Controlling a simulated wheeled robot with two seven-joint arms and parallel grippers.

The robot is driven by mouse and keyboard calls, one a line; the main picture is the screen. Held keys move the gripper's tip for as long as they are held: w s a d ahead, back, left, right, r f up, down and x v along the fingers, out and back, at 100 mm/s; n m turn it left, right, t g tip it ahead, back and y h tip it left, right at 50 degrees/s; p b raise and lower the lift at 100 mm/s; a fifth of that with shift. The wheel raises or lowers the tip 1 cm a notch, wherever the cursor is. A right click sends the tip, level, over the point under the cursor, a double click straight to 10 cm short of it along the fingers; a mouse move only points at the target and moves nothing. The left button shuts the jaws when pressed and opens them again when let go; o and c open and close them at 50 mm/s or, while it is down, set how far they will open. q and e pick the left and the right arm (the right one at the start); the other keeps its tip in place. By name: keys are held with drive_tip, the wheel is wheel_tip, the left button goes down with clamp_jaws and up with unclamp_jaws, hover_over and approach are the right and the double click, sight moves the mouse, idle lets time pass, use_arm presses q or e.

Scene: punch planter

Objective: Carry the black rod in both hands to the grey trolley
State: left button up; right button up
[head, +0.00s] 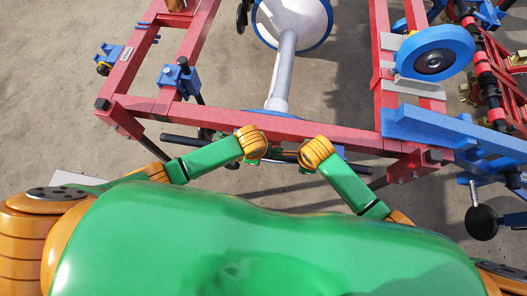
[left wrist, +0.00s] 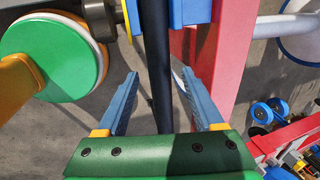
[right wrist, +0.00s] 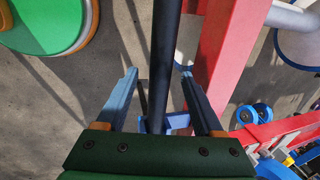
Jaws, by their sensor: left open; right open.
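The black rod (head: 182,141) runs sideways along the near side of a red frame beam in the head view, its middle hidden behind my arms. In the left wrist view, the rod (left wrist: 156,60) passes lengthwise between the fingers of my left gripper (left wrist: 159,75). That gripper is open, with a finger on each side. In the right wrist view, the rod (right wrist: 165,50) also lies between the fingers of my right gripper (right wrist: 158,74), which is open. In the head view both grippers are mostly hidden by my wrists. I cannot make out a grey trolley.
The red frame (head: 240,122) stands close in front of me, beside the rod. A white post with a round disc (head: 290,22) rises inside it. A blue wheel (head: 436,52) and blue bars (head: 450,130) are at the right. Bare concrete floor (head: 50,60) lies at the left.

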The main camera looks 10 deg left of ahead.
use_arm(q)
clamp_jaws()
use_arm(e)
clamp_jaws()
idle(1.3)
